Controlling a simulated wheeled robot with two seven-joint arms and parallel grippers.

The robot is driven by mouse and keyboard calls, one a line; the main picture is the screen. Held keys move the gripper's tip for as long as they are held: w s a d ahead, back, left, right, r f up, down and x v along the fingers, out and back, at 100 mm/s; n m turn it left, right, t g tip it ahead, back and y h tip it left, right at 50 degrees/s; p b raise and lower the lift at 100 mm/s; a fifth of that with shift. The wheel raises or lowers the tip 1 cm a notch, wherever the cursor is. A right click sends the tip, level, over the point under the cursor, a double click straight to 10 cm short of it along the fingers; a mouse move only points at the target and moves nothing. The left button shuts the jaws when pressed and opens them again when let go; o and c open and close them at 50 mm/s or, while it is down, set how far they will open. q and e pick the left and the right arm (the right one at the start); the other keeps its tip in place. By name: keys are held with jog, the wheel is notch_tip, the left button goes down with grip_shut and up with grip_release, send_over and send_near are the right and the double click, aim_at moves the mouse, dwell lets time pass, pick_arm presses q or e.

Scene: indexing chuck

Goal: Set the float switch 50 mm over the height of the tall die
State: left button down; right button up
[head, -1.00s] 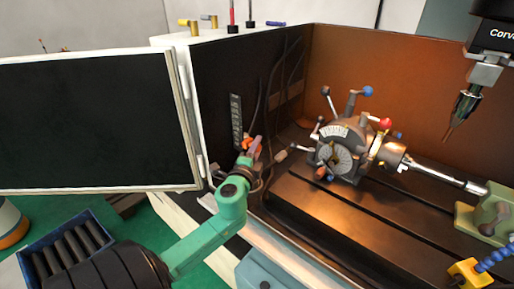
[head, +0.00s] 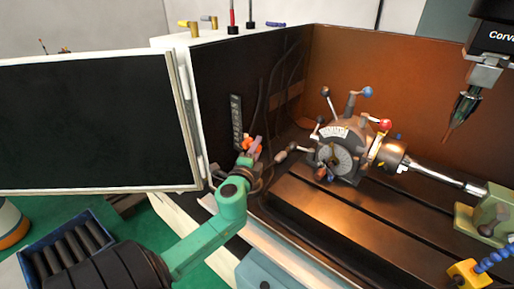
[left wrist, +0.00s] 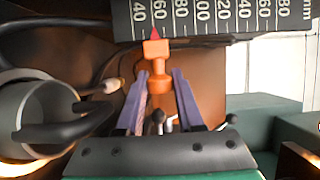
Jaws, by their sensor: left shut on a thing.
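The float switch is an orange slider with a red pointer (left wrist: 157,50). In the left wrist view the pointer meets a dark millimetre scale (left wrist: 215,14) close to the 60 mark, slightly on the 40 side. In the head view the orange switch (head: 254,144) sits by the foot of the upright scale (head: 236,122) on the dark enclosure wall. My left gripper (left wrist: 160,76) has its two purple fingers on either side of the orange knob, shut on it. It also shows in the head view (head: 249,150). I cannot make out a tall die. My right gripper is not in view.
The indexing chuck (head: 338,158) with several levers stands on the slotted bed right of my left gripper. A green tailstock (head: 485,212) is at the right. A spindle tool (head: 467,103) hangs above. A blue crate of dark cylinders (head: 68,247) is at lower left.

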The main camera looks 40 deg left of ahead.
pick_arm(q)
notch_tip(320, 180, up, 6)
jog(key=p, duration=0.4)
jog(key=shift+r+p, duration=0.15)
jog(key=shift+p, duration=0.25)
jog(key=shift+f, duration=0.2)
jog(key=c, duration=0.8)
grip_release()
jog(key=shift+c, duration=0.2)
jog(key=shift+s+d, duration=0.1)
jog(key=shift+s+d+f+b, duration=0.15)
jog(key=shift+s+b, duration=0.15)
jog(key=shift+b, duration=0.05)
jog(key=b+v, duration=0.3)
jog(key=v, duration=1)
jog(key=shift+s, duration=0.4)
